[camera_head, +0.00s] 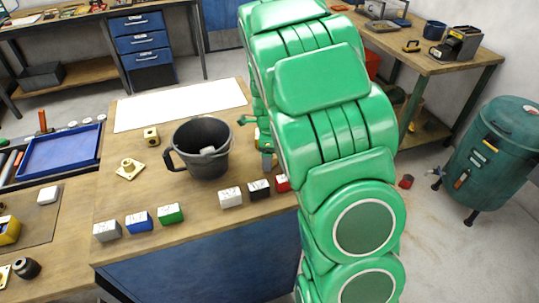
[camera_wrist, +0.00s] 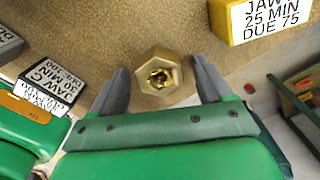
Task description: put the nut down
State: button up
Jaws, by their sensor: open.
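A brass hex nut (camera_wrist: 160,72) with a threaded hole stands out in the wrist view, over or on the brown bench top. It lies between the two grey fingers of my gripper (camera_wrist: 158,66), with a visible gap on each side. My gripper is open. I cannot tell whether the nut touches the bench. In the head view my green arm hides most of the gripper and the nut, near the right edge of the bench (camera_head: 110,205).
A yellow labelled block (camera_wrist: 270,18) is close at upper right in the wrist view; a white and black labelled block (camera_wrist: 48,85) is at left. In the head view a dark bucket (camera_head: 202,165), a brass flanged part (camera_head: 130,168) and several labelled blocks (camera_head: 231,197) stand on the bench.

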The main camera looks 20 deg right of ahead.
jog(key=shift+r, duration=0.15)
notch_tip(320, 180, up, 12)
dwell(0.5)
dwell(0.3)
jog(key=s+a+r+n, duration=0.1)
jog(key=s+a+n, duration=0.1)
jog(key=s+n, duration=0.6)
jog(key=s+a+r+n+g, duration=0.1)
jog(key=s+n, duration=0.7)
jog(key=s, duration=0.8)
jog(key=s+a+r+n, duration=0.3)
jog(key=s+a+n, duration=0.2)
jog(key=s, duration=0.7)
jog(key=n, duration=0.2)
jog(key=shift+s+r+n+g, duration=0.25)
jog(key=shift+s+n+g, duration=0.05)
jog(key=shift+n+g, duration=0.1)
